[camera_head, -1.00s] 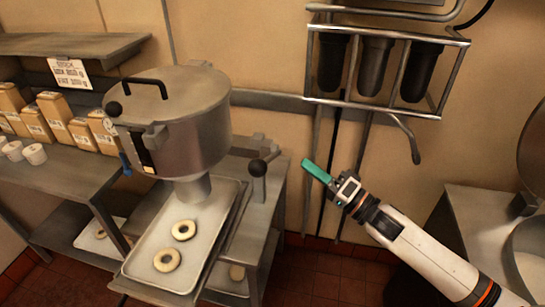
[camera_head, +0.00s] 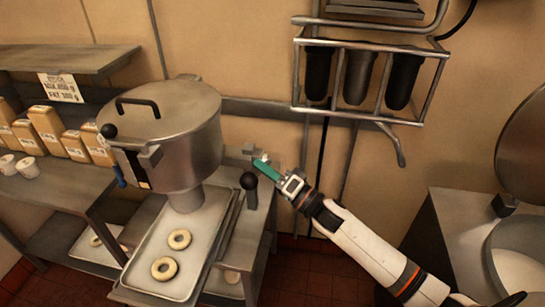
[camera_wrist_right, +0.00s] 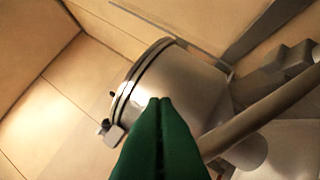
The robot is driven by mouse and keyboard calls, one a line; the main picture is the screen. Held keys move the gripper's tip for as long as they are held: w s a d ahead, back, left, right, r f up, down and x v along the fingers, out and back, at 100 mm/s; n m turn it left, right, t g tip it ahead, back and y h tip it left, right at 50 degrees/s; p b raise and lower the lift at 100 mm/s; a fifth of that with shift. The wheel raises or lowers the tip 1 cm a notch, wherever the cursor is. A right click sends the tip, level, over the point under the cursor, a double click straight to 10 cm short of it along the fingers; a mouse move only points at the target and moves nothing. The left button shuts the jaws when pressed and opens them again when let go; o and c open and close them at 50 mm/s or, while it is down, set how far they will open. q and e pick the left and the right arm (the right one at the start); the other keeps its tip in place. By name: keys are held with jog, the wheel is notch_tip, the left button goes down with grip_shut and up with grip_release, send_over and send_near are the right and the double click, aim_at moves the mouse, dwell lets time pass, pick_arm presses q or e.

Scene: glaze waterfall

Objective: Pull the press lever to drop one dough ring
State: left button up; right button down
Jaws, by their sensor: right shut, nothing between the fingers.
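The dough press is a big steel pot (camera_head: 185,125) with a lid and a spout over a tray (camera_head: 145,282). Two dough rings lie on the tray, one (camera_head: 179,239) behind the other (camera_head: 164,268). A lever with a black ball knob (camera_head: 249,181) stands right of the spout. My right gripper (camera_head: 258,164) has green fingers, shut and empty, just behind and above the knob in the head view. In the right wrist view the shut fingers (camera_wrist_right: 160,125) point at the pot (camera_wrist_right: 185,90), and a grey bar (camera_wrist_right: 265,108) runs beside them. Whether they touch the lever I cannot tell.
A second black knob (camera_head: 109,131) sits on the pot's left side. A wall rack with dark cylinders (camera_head: 357,75) hangs above my right arm. A shelf with cartons (camera_head: 48,128) is at left. A steel counter with a round vessel (camera_head: 515,250) is at right.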

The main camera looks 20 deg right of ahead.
jog(key=shift+s+a+f, duration=0.3)
jog(key=shift+s+a, duration=0.05)
jog(key=shift+f, duration=0.1)
